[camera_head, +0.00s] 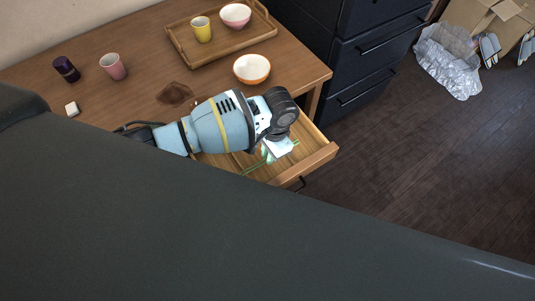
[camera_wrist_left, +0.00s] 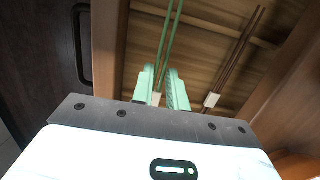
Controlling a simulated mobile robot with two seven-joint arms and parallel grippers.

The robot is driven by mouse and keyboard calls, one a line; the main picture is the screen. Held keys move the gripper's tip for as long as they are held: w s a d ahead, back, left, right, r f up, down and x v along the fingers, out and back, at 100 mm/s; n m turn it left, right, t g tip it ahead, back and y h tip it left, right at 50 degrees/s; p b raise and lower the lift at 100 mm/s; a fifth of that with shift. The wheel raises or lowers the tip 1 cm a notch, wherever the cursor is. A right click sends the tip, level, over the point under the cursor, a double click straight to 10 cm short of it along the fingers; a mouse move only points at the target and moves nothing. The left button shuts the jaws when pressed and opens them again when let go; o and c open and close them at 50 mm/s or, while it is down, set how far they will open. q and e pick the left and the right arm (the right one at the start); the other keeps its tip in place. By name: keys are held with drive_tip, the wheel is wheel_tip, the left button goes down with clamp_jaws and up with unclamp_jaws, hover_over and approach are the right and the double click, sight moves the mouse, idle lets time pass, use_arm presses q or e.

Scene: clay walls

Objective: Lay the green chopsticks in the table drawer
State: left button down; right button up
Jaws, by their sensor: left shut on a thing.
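The table drawer (camera_head: 318,160) is pulled open at the table's right end. My left gripper (camera_head: 267,156) reaches down over the open drawer, and its fingers (camera_wrist_left: 165,88) are shut on the green chopsticks (camera_head: 251,169). In the left wrist view the green chopsticks (camera_wrist_left: 171,38) run up from between the fingertips, above the drawer's wooden floor. I cannot tell whether they touch the floor. A dark brown pair of chopsticks (camera_wrist_left: 238,52) with a pale band lies in the drawer to their right. My arm hides part of the drawer. My right gripper is not in view.
On the table are an orange bowl (camera_head: 252,69), a wooden tray (camera_head: 181,50) with a yellow cup (camera_head: 201,30) and pink bowl (camera_head: 235,15), a pink cup (camera_head: 113,67) and a dark purple cup (camera_head: 66,69). A dark cabinet (camera_head: 365,55) stands beside the table.

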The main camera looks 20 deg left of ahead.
use_arm(q)
drive_tip(key=f, duration=0.2)
drive_tip(key=w, duration=0.1)
drive_tip(key=shift+a+f+b, duration=0.35)
drive_tip(key=shift+f, duration=0.45)
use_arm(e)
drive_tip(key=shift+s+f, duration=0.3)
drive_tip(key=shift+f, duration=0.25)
use_arm(q)
drive_tip(key=shift+f, duration=0.1)
drive_tip(key=c, duration=1.4)
unclamp_jaws()
